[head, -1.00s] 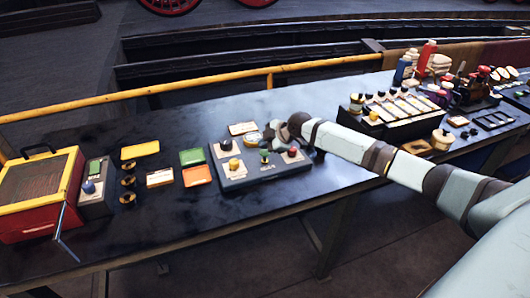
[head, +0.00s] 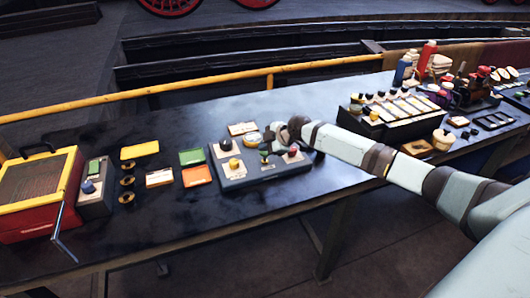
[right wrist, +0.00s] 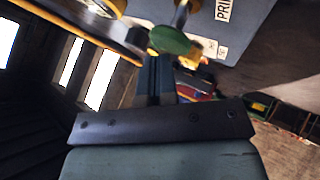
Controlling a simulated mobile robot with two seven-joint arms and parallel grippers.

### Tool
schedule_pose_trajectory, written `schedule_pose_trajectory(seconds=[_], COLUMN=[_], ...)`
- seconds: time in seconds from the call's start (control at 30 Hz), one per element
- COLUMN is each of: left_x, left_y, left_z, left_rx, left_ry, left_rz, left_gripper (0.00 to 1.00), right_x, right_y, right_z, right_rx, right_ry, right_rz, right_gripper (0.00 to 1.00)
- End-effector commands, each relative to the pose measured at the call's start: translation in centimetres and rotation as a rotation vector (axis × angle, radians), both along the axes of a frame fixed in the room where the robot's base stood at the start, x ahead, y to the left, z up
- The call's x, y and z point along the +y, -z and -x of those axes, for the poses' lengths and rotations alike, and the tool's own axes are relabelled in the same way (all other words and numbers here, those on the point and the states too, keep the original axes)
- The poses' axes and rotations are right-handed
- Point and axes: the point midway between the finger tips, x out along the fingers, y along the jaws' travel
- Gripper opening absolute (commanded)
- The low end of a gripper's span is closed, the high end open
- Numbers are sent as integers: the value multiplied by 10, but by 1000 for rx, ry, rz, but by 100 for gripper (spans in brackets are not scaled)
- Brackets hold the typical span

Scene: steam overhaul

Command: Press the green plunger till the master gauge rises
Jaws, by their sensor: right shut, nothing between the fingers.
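The grey control board (head: 240,180) lies on the dark bench and carries several knobs and a round gauge with a yellow rim (head: 251,139); its reading is too small to tell. The green plunger (head: 264,151) stands on the board, partly hidden by my right gripper (head: 266,142). In the right wrist view the plunger's green cap (right wrist: 170,40) is right at the tips of my shut, empty right fingers (right wrist: 162,58). I cannot tell whether they touch it or how far down it is. My left gripper is not in view.
A black knob (head: 225,144), a yellow knob (head: 233,163) and a red knob (head: 292,150) stand close around the plunger. Green (head: 192,156) and orange (head: 197,176) trays lie left of the board. A red and yellow box (head: 35,205) stands far left.

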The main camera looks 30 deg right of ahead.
Motion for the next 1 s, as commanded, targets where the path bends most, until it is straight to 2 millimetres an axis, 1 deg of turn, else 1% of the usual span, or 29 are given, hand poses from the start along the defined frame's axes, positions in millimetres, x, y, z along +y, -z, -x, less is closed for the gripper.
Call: schedule_pose_trajectory(seconds=[1.0], left_x=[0], left_y=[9], left_z=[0], left_rx=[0], left_ry=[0], left_rz=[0], left_gripper=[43], right_x=[0], right_y=[15], right_z=[1], right_rx=[5], right_ry=[0], right_rz=[0], right_gripper=[0])
